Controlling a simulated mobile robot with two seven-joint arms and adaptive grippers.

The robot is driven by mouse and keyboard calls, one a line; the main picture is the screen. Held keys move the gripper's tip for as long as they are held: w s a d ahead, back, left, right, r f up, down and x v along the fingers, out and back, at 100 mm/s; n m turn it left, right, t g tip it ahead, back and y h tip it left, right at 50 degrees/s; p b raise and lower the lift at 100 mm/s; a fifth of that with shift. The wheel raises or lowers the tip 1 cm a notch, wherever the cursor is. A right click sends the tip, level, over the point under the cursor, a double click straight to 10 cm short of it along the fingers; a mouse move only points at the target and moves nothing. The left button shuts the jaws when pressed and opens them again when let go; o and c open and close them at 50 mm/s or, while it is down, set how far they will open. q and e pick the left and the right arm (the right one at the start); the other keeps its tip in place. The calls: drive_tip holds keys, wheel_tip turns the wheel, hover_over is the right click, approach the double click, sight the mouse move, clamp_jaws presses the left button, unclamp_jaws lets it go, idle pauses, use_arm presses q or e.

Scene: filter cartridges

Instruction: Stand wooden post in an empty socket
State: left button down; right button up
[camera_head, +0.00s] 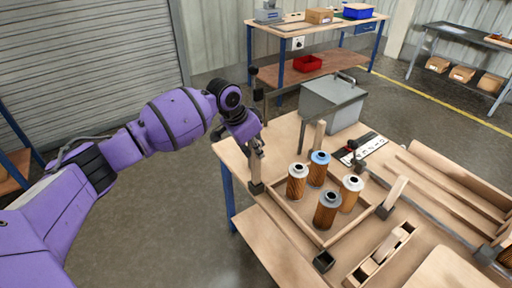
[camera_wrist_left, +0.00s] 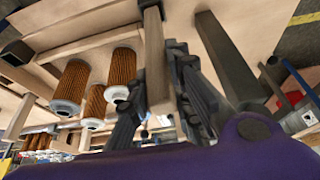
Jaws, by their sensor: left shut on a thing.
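My left gripper (camera_head: 255,146) is shut on a wooden post (camera_head: 256,168) at the left corner of the wooden frame. The held post also shows in the left wrist view (camera_wrist_left: 155,62), between the dark fingers (camera_wrist_left: 160,105). Its lower end meets a dark socket (camera_head: 256,188); I cannot tell how deep it sits. The near corner socket (camera_head: 323,262) is open and empty. A second post (camera_head: 396,190) stands in the right socket (camera_head: 382,211). A third post (camera_head: 319,133) stands at the back corner; its base is hidden. My right gripper is out of view.
Several filter cartridges, including a blue-topped one (camera_head: 319,170), stand inside the frame (camera_head: 345,233), close to the held post. A grey metal box (camera_head: 333,101) stands behind. A wooden tray (camera_head: 383,257) lies at the near right.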

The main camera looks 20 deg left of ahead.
sight(256, 159)
use_arm(q)
drive_tip(key=shift+f+b, duration=0.3)
drive_tip(key=shift+f, duration=1.9)
drive_tip(key=c, duration=1.5)
unclamp_jaws()
drive_tip(key=shift+r, duration=0.15)
drive_tip(key=v, duration=1.1)
drive_tip(key=shift+s+a+r, duration=0.15)
drive_tip(key=shift+r, duration=0.2)
